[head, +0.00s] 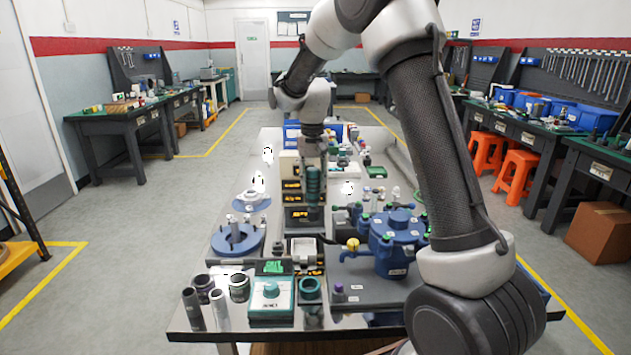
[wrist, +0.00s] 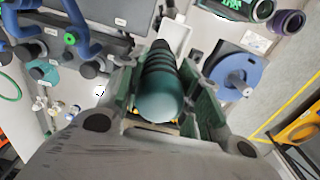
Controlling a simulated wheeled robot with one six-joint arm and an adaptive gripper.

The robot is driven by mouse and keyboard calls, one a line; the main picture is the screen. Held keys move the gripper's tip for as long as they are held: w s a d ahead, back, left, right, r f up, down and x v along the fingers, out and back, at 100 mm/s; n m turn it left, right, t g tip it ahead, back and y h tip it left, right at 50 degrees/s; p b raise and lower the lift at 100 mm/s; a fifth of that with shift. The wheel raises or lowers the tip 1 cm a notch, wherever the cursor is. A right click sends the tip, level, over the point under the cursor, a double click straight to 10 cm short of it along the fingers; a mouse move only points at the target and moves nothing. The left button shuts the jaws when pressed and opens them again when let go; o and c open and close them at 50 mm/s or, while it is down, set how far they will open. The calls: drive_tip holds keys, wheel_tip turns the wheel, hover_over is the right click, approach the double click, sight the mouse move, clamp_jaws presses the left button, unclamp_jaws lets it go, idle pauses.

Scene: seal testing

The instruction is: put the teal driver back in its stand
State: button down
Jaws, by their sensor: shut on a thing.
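The teal driver (head: 314,184) is upright below my gripper (head: 313,150), over the middle of the bench. In the wrist view the rounded end of the ribbed driver handle (wrist: 158,104) is between the two green-padded fingers of my gripper (wrist: 160,95). The gripper is shut on the driver. The driver's lower end is hidden in the wrist view, and I cannot tell whether it touches anything. A teal ring-topped holder (head: 310,289) stands at the near edge of the bench, right of a teal tester box; I cannot tell whether it is the driver's stand.
A blue lidded vessel (head: 397,243) with fittings stands to the right. A blue flanged disc (head: 238,239) is on the left, and a teal tester box (head: 271,295) is in front. Several grey tubes crowd the near left corner. A small white tray (head: 303,249) lies between them.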

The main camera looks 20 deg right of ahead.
drive_tip(key=s+a+f+n, duration=0.2)
drive_tip(key=s+a+n, duration=0.55)
drive_tip(key=s, duration=0.55)
drive_tip(key=s+f+n, duration=0.3)
drive_tip(key=f+n, duration=0.1)
drive_tip(key=f, duration=0.3)
drive_tip(key=shift+s+d+f+n, duration=0.15)
drive_tip(key=shift+s+d+n, duration=0.1)
drive_tip(key=shift+n, duration=0.1)
drive_tip(key=shift+f, duration=1.35)
idle(1.1)
drive_tip(key=c, duration=0.9)
unclamp_jaws()
